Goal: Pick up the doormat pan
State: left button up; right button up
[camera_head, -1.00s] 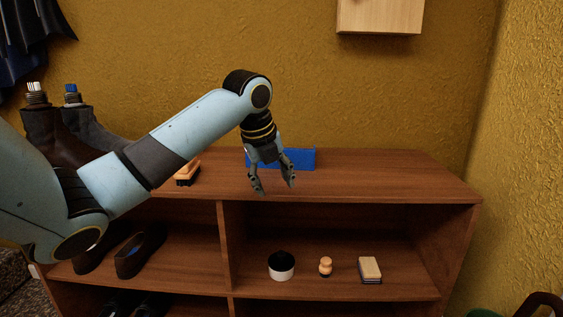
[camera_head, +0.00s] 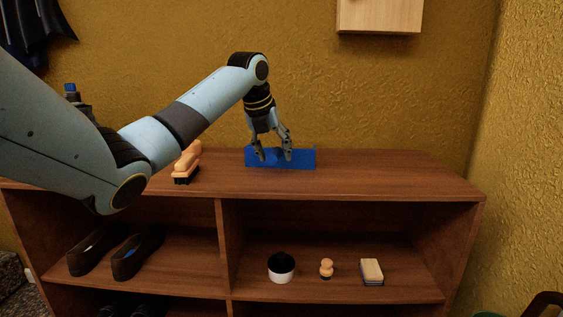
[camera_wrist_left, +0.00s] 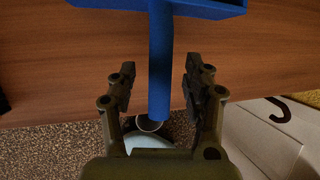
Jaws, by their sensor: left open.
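The doormat pan is a blue pan (camera_head: 302,160) standing on the wooden cabinet top, near the wall. In the left wrist view its blue handle (camera_wrist_left: 160,50) runs down the middle of the picture, and part of the pan's edge (camera_wrist_left: 215,6) shows at the top. My left gripper (camera_head: 272,155) is open, pointing down in front of the pan and covering part of it. In the left wrist view its two fingers (camera_wrist_left: 160,85) are on either side of the handle, with a gap on each side. My right gripper is not in view.
A wooden brush (camera_head: 187,160) stands left of the pan on the cabinet top (camera_head: 390,180). The shelf below holds dark shoes (camera_head: 135,255), a white tin (camera_head: 281,267), a small wooden dauber (camera_head: 326,268) and a block (camera_head: 371,271). The cabinet top right of the pan is clear.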

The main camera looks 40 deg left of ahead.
pick_arm(q)
jog(key=shift+x, duration=0.95)
grip_shut()
jog(key=shift+r, duration=0.1)
